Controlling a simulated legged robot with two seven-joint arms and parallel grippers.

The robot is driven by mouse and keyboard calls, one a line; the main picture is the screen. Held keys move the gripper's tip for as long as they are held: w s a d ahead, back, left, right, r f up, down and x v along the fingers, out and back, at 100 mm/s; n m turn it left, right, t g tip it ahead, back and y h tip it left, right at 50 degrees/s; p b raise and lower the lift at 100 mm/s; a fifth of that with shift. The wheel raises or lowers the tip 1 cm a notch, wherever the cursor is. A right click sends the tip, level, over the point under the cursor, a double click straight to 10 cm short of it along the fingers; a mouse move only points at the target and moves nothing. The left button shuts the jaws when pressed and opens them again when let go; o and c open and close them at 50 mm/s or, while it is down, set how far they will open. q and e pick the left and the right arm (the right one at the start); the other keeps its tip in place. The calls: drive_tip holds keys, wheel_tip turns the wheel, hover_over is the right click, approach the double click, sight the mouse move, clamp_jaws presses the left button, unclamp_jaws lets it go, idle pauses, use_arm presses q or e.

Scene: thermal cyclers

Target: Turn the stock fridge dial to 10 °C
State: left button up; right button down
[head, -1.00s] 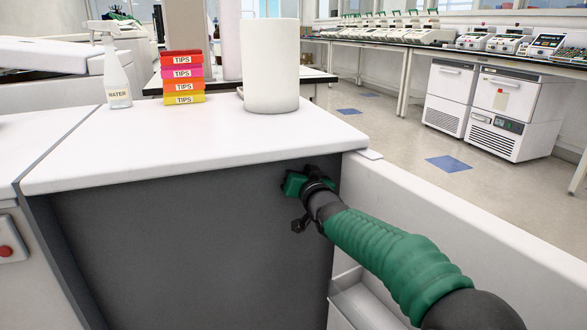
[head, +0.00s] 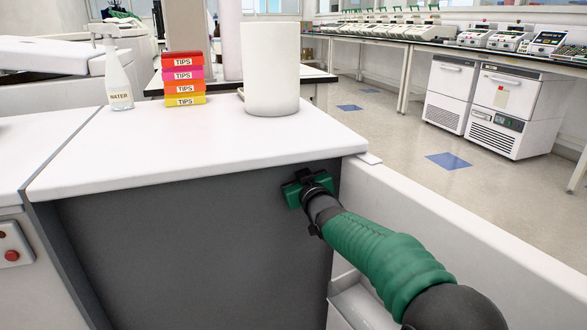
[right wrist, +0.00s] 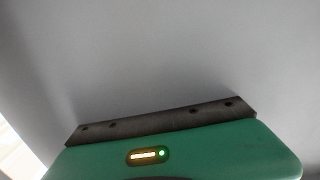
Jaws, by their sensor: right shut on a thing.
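My right gripper (head: 303,183) is up against the dark grey upright panel (head: 180,250) under the white top, near the panel's upper right corner. Its green body (right wrist: 205,150) with a dark metal bar faces a plain grey surface in the right wrist view. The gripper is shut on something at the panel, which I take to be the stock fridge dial. The dial, its scale and the fingertips are hidden behind the gripper, so the setting cannot be read. My left gripper is not in view.
On the white top (head: 200,150) stand a water spray bottle (head: 118,75), a stack of tips boxes (head: 183,78) and a white cylinder (head: 271,70). A low white wall (head: 460,240) runs along the right. Two white undercounter units (head: 505,110) stand far off.

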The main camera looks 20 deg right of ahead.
drive_tip(key=shift+f+n, duration=0.1)
drive_tip(key=shift+n, duration=1)
drive_tip(key=c, duration=1)
unclamp_jaws()
